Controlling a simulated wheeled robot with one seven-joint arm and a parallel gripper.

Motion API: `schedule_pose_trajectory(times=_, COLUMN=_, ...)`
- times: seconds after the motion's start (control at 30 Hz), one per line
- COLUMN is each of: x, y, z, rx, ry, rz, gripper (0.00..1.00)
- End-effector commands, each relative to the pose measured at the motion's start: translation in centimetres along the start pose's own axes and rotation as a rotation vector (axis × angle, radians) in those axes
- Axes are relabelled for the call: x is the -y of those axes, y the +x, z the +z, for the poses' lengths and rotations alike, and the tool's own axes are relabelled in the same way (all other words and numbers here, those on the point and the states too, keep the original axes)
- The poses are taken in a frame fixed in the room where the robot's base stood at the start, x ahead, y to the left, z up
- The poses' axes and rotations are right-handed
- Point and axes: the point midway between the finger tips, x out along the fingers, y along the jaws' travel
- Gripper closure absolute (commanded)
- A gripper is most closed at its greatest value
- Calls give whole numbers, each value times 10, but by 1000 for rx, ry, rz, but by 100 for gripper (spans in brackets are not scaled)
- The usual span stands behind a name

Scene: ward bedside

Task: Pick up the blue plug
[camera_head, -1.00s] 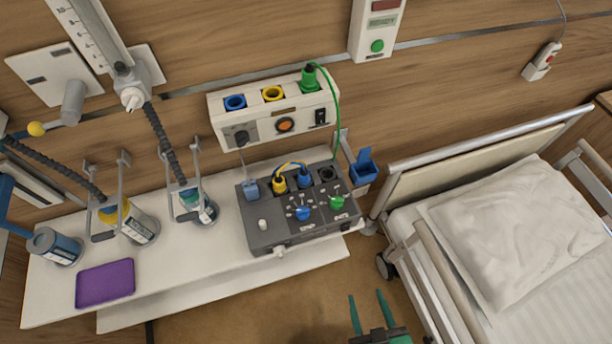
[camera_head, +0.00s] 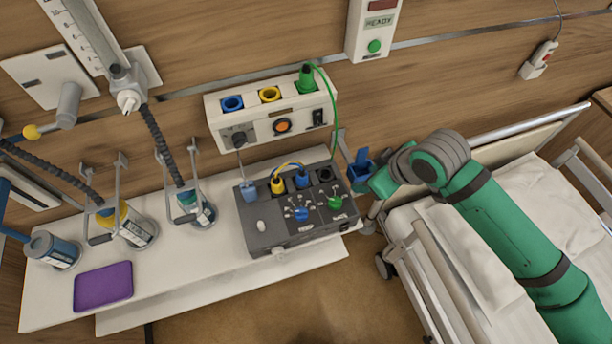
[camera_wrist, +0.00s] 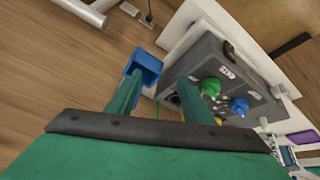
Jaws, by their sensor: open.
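The blue plug (camera_head: 302,178) stands upright in the top of the grey device (camera_head: 280,234), beside the yellow plug (camera_head: 277,184). A thin yellow and blue cable loops behind them. In the wrist view my gripper (camera_wrist: 160,84) is open with nothing between its fingers. Its left finger overlaps the blue open-topped holder (camera_wrist: 146,64), and its right finger covers part of the grey device (camera_wrist: 250,87). The blue plug is not clearly visible there. In the head view my gripper is right of the device, close to the blue holder (camera_head: 361,165); its fingertips are hard to make out.
A wall unit (camera_head: 270,113) with a green plug (camera_head: 306,79) and hanging green cable is behind the device. Bottles and a purple tray (camera_head: 103,287) occupy the shelf's left side.

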Motion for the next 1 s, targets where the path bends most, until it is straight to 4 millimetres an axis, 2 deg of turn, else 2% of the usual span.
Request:
schedule_pose_trajectory(times=0.03, x=8, y=-5, z=-23, rx=1, ry=-42, rz=-33, gripper=53)
schedule_pose_trajectory(times=0.1, x=19, y=-14, z=-47, rx=10, ry=-91, rz=-79, gripper=53)
schedule_pose_trajectory(times=0.2, x=36, y=-29, z=-76, rx=21, ry=-162, rz=-143, gripper=53)
schedule_pose_trajectory(times=0.33, x=53, y=-45, z=-100, rx=31, ry=-230, rz=-202, gripper=53)
schedule_pose_trajectory(times=0.43, x=61, y=-52, z=-109, rx=36, ry=-262, rz=-229, gripper=53)
schedule_pose_trajectory(times=0.53, x=66, y=-49, z=-112, rx=37, ry=-275, rz=-243, gripper=53)
schedule_pose_trajectory(times=0.8, x=76, y=-13, z=-109, rx=36, ry=-275, rz=-244, gripper=53)
schedule_pose_trajectory(times=1.0, x=79, y=0, z=-108, rx=37, ry=-275, rz=-242, gripper=53)
